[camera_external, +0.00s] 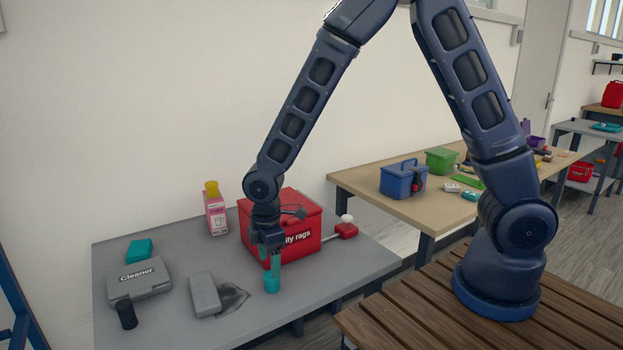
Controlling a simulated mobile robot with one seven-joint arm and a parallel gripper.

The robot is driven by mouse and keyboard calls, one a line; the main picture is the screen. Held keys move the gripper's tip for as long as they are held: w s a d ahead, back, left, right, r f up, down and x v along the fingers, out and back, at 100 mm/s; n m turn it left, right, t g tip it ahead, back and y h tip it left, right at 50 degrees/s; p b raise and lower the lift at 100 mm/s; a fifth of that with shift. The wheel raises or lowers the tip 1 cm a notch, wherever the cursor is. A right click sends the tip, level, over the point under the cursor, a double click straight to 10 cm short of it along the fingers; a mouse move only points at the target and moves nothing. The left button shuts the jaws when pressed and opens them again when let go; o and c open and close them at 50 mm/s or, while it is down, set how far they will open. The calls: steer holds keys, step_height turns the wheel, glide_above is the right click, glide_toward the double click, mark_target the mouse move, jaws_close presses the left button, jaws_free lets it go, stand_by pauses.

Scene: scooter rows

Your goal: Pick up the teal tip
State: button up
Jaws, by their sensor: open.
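A small teal, cup-like piece (272,284) stands on the grey table near its front edge, in front of the red box. It looks like the teal tip. My gripper (271,260) points down directly over it, with teal-coloured fingers reaching to the piece or just above it. The jaws are open. I cannot tell whether the fingers touch the piece or stand around it. Another teal object (139,251), flat and block-like, lies at the back left of the same table.
A red box (308,224) marked "rags" stands right behind my gripper. A pink bottle (215,212), a grey Cleaner case (139,283), a black cylinder (126,315), a grey block (205,294) and a dark stain share the grey table (185,262). A wooden table (370,180) stands behind right.

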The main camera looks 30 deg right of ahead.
mark_target(272, 286)
steer(key=shift+d+f, duration=0.2)
steer(key=shift+f, duration=2.8)
steer(key=c, duration=1.1)
